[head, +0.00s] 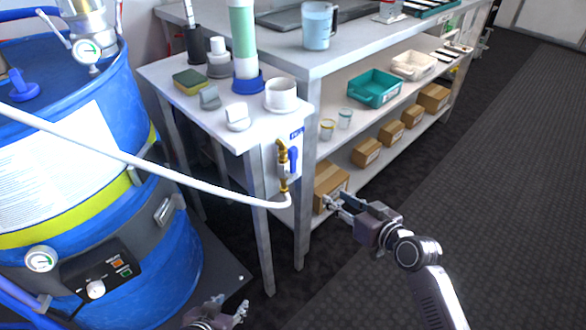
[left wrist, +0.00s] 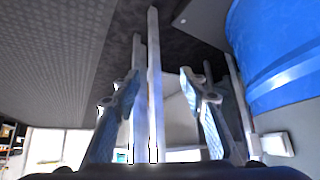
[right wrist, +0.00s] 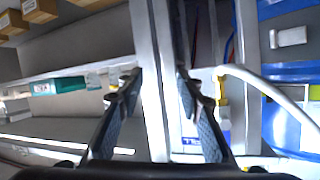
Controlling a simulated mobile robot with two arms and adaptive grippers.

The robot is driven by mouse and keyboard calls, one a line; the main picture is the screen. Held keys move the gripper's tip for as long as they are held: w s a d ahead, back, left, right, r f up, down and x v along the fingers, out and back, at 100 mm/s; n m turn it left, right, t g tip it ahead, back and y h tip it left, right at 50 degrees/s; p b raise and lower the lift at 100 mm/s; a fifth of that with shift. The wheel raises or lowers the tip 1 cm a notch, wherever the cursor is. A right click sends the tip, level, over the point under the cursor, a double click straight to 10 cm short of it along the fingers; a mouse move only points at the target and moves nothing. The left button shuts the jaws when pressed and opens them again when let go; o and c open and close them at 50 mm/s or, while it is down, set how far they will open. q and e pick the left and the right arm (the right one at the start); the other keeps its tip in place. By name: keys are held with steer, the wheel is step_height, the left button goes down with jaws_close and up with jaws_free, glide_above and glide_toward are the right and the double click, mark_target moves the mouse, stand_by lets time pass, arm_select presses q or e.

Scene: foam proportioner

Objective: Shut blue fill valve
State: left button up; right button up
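The fill valve is a brass fitting (head: 283,152) with a blue lever (head: 293,159), mounted on a panel at the end of the small side table. The lever is upright, alongside the brass pipe. A white hose (head: 200,184) joins the valve's lower end. In the right wrist view the brass fitting (right wrist: 222,92) is right of the fingers. My right gripper (head: 334,203) is open and empty, lower and to the right of the valve, apart from it. My left gripper (head: 238,308) is open and empty, low beside the blue drum.
The blue drum (head: 165,255) with gauges and a control box fills the left. The side table's legs (head: 262,235) stand below the valve. Shelves with cardboard boxes (head: 366,151) and a teal bin (head: 374,88) are at right. Dark floor (head: 500,200) at right is clear.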

steer(key=s+a+r+n+t+y+b, duration=0.1)
steer(key=a+r+n+y+b, duration=0.2)
steer(key=r, duration=0.6)
steer(key=n+y+b, duration=0.2)
steer(key=y, duration=0.1)
glide_toward(296, 151)
steer(key=x, duration=0.9)
steer(key=shift+w+a+b, duration=0.25)
steer(key=shift+a+b, duration=0.05)
steer(key=shift+w+a, duration=0.35)
steer(key=shift+a, duration=0.05)
arm_select(q)
steer(key=w+d+r+t+h, duration=0.1)
steer(key=w+r+t, duration=0.2)
steer(key=r, duration=1)
steer(key=shift+w+d+r+t, duration=0.15)
steer(key=shift+r+t, duration=0.05)
steer(key=shift+t, duration=0.4)
arm_select(e)
jaws_close()
